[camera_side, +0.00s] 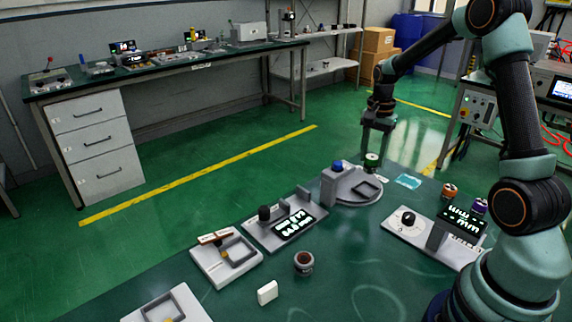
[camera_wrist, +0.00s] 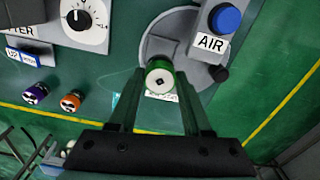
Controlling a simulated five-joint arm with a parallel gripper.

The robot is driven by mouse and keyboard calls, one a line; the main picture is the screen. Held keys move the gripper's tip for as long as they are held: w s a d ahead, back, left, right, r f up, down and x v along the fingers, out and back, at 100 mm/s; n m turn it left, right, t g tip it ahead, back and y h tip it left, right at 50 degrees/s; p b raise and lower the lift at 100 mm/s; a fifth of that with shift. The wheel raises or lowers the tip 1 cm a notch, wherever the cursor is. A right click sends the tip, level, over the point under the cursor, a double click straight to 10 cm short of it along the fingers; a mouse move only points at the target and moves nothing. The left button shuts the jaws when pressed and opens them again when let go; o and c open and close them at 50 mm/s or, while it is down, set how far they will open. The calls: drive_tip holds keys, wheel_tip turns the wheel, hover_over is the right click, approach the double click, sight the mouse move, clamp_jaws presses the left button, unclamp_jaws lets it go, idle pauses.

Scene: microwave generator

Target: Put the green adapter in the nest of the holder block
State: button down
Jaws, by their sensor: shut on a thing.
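The green adapter (camera_side: 371,161) is a short round piece with a pale top. It also shows in the wrist view (camera_wrist: 161,84), where its face has a dark centre. My gripper (camera_side: 374,152) points down and is shut on it, with one finger on each side (camera_wrist: 160,100). The adapter is over or at the back edge of a round grey base (camera_side: 345,196) with a square frame and a blue button block marked AIR; I cannot tell whether it touches. Other grey blocks with square frames stand front left (camera_side: 207,273) and at the bottom edge (camera_side: 133,316). Which one is the holder block is not clear.
An orange adapter (camera_side: 449,190) and a purple adapter (camera_side: 480,206) stand at the right by a meter with a knob (camera_side: 390,222). A lit display unit (camera_side: 262,236), a dark round part (camera_side: 304,263) and a white block (camera_side: 267,292) are nearer.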

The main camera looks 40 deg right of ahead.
wheel_tip(320, 180, up, 12)
drive_tip(key=r, duration=0.1)
drive_tip(key=n, duration=1.8)
hover_over(238, 253)
wheel_tip(238, 253, down, 19)
drive_tip(key=shift+f, duration=0.1)
drive_tip(key=shift+f, duration=0.15)
drive_tip(key=shift+c, duration=1.7)
unclamp_jaws()
